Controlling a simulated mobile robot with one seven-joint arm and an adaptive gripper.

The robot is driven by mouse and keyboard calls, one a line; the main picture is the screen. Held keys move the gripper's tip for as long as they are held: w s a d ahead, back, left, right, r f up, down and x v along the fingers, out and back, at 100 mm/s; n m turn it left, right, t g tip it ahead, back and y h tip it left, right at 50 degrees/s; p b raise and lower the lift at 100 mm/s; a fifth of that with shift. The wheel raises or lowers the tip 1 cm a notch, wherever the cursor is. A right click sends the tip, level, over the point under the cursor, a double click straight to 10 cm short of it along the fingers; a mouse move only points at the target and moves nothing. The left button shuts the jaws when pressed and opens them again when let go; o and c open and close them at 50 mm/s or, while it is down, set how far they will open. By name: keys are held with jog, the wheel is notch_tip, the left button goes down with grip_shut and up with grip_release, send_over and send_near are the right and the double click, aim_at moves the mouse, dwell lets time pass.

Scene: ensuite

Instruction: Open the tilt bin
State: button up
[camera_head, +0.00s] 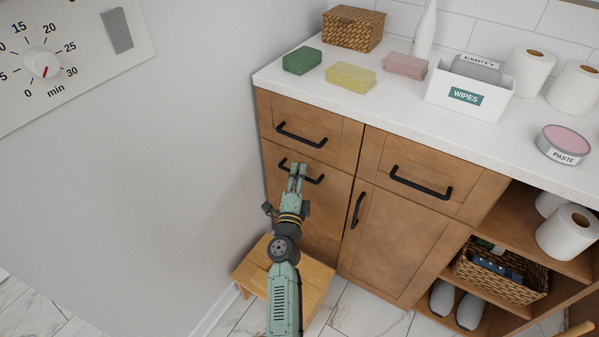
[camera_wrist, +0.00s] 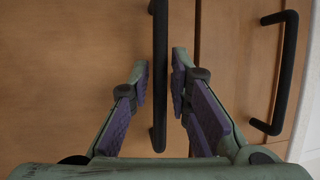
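The tilt bin front (camera_head: 318,221) is the lower left wooden panel of the cabinet, below a drawer. It looks closed, flush with the cabinet. Its black bar handle (camera_head: 316,181) lies across the panel near the top. My gripper (camera_head: 297,168) is at this handle, partly covering it. In the wrist view the handle (camera_wrist: 159,30) runs between the two fingers of my gripper (camera_wrist: 160,65). The fingers are open, one on each side of the bar, with small gaps visible. The panel (camera_wrist: 75,60) fills the left of that view.
The drawer above has its own black handle (camera_head: 301,135), also in the wrist view (camera_wrist: 285,75). A cupboard door (camera_head: 392,242) is at right. A wooden stool (camera_head: 313,276) stands before the bin, under my arm. A wall (camera_head: 180,160) is close on the left.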

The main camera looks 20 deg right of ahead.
jog(key=shift+c, duration=0.3)
grip_shut()
dwell(0.3)
